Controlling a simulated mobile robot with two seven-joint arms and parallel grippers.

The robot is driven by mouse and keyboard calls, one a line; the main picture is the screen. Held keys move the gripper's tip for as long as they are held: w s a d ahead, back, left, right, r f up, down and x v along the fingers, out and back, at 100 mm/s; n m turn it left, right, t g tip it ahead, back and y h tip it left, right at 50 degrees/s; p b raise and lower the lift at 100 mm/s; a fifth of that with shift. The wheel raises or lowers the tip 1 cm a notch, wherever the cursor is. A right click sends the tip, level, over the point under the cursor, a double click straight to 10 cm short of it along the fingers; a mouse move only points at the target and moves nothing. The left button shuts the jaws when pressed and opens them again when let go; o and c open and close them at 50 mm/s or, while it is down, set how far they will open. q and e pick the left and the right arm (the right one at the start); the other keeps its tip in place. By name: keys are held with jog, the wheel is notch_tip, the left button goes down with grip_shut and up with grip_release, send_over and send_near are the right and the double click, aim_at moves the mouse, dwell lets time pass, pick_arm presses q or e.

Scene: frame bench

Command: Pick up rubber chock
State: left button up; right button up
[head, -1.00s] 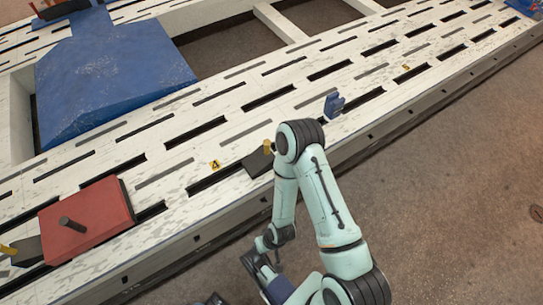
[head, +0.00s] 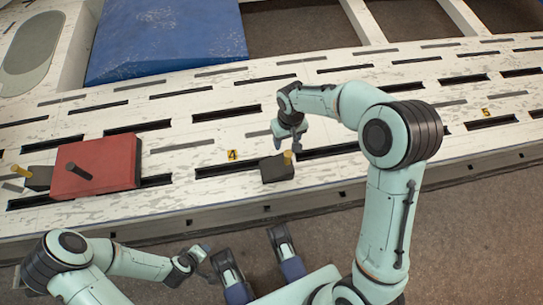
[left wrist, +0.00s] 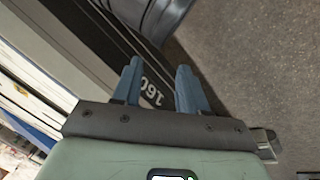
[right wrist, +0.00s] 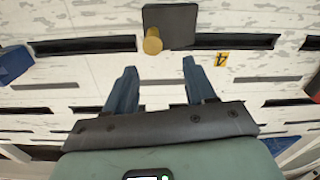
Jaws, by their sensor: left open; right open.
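A rubber chock, a black block (head: 273,170) with a yellow peg (head: 287,157), sits on the white slotted bench near its front edge, beside the yellow 4 label. In the right wrist view the black block (right wrist: 172,22) and its yellow peg (right wrist: 152,42) lie beyond the fingertips. My right gripper (head: 292,146) is open and empty, just above and behind the chock, apart from it. Its open fingers (right wrist: 158,78) also show in the right wrist view. My left gripper (head: 205,262) is open and empty in front of the bench; its fingers also show in the left wrist view (left wrist: 155,80).
A red block (head: 110,165) with a dark peg stands left on the bench, beside another dark block (head: 40,178) with a yellow peg. A large blue piece (head: 170,40) lies at the back.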

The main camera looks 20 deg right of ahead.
aim_at(288, 154)
jog(key=shift+w+d+r, duration=0.1)
jog(key=shift+d+r, duration=0.25)
jog(key=shift+d, duration=0.1)
jog(key=f, duration=0.1)
jog(key=f+b, duration=0.1)
jog(key=f, duration=0.1)
jog(key=shift+s+d, duration=0.2)
notch_tip(288, 154, down, 4)
jog(key=shift+r+b, duration=0.1)
jog(key=shift+b, duration=0.55)
jog(key=f+b, duration=0.1)
jog(key=f, duration=0.1)
jog(key=f+b, duration=0.1)
jog(key=f, duration=0.2)
jog(key=shift+s+a, duration=0.2)
jog(key=shift+f, duration=0.45)
pick_arm(q)
jog(key=s+a+f+g, duration=0.1)
jog(key=s+f+g, duration=0.1)
jog(key=s+f, duration=0.4)
jog(key=shift+f+n, duration=0.3)
jog(key=shift+f, duration=0.25)
pick_arm(e)
jog(key=shift+r, duration=0.1)
grip_shut()
